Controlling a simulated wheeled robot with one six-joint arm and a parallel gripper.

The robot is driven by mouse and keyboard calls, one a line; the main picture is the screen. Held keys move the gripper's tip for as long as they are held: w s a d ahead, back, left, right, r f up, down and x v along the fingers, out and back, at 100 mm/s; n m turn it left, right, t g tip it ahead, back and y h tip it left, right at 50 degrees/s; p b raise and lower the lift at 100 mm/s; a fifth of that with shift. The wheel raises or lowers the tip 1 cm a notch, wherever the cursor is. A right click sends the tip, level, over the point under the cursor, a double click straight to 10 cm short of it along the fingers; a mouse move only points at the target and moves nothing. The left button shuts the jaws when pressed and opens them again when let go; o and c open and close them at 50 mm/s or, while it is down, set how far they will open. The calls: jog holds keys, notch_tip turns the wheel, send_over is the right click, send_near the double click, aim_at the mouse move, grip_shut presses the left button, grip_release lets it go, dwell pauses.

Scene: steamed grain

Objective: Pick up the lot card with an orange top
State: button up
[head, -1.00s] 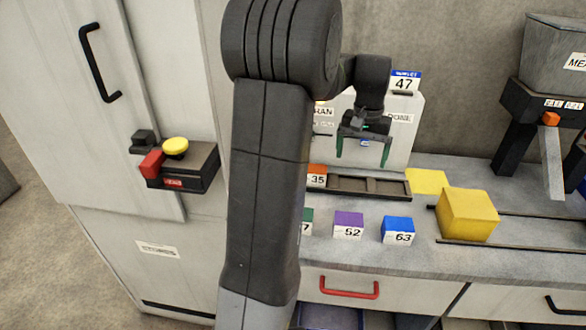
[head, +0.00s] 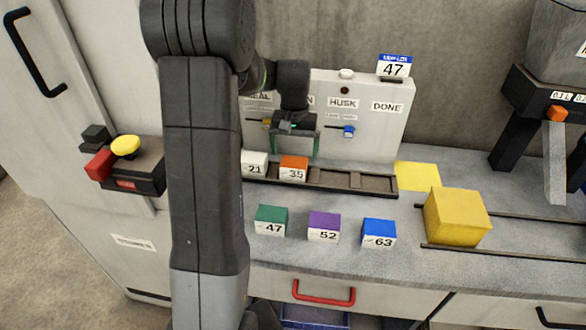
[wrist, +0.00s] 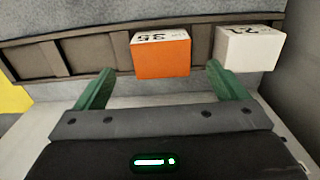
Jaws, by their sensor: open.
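The lot card with an orange top (head: 294,161) bears the number 35 and stands in the dark slotted rack (head: 340,187) on the counter. In the wrist view the orange card (wrist: 161,58) lies ahead of the jaws, between the lines of the two fingers. My gripper (head: 294,150) has green fingers, open and empty, and hangs just above and behind the orange card. In the wrist view my gripper (wrist: 155,88) shows both fingers spread wide, apart from the card. A white card numbered 21 (head: 254,163) stands left of the orange one; it also shows in the wrist view (wrist: 248,48).
Green (head: 271,220), purple (head: 324,226) and blue (head: 379,232) cards stand in front of the rack. A yellow block (head: 457,217) is to the right, with a yellow sheet (head: 417,176) behind it. The labelled panel (head: 358,95) rises behind the rack.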

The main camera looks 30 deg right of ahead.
aim_at(294, 162)
jog(key=shift+w+f+p, duration=0.15)
jog(key=shift+f+p, duration=0.2)
jog(key=shift+f, duration=2.5)
jog(key=c, duration=1.1)
